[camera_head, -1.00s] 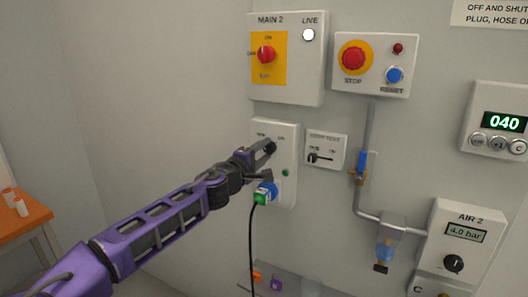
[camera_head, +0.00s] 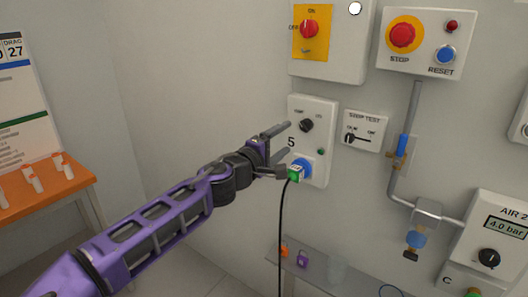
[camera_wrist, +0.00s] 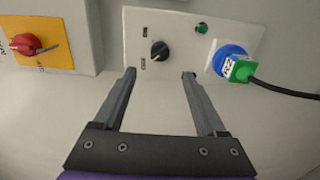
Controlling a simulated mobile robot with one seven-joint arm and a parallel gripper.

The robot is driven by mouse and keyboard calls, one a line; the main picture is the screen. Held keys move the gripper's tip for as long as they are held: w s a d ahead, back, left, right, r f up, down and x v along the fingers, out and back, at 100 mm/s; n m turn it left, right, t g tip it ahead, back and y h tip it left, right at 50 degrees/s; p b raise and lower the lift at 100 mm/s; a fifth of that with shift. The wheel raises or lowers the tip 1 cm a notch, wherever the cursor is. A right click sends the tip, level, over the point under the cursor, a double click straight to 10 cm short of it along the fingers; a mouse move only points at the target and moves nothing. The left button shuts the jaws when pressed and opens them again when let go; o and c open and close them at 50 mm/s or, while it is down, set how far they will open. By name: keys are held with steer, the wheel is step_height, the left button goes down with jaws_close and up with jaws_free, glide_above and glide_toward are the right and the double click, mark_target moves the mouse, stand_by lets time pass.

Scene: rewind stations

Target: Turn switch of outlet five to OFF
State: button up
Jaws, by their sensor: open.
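The outlet five panel (camera_head: 316,106) is a pale wall box marked 5. It bears a black rotary switch (camera_head: 306,125), a green lamp (camera_head: 321,152) and a blue socket (camera_head: 306,165) with a green plug (camera_head: 295,174) in it. In the wrist view, the switch (camera_wrist: 159,50) lies ahead, between the lines of the fingers, and its light mark points to the lower left. Its labels are too small to read surely. My gripper (camera_head: 289,138) is open and empty, just left of the switch in the head view; the wrist view shows its fingers (camera_wrist: 160,74) apart and short of the switch.
A black cable (camera_head: 281,225) hangs from the plug. The main switch box (camera_head: 345,60) is above, with a STOP box (camera_head: 425,42) beside it. A strip test box (camera_head: 364,131) and a pipe (camera_head: 413,110) stand right. A shelf (camera_head: 322,262) is below; an orange table (camera_head: 50,190) is left.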

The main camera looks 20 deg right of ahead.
steer(key=v, duration=0.8)
steer(key=shift+s, duration=0.15)
steer(key=shift+a, duration=0.1)
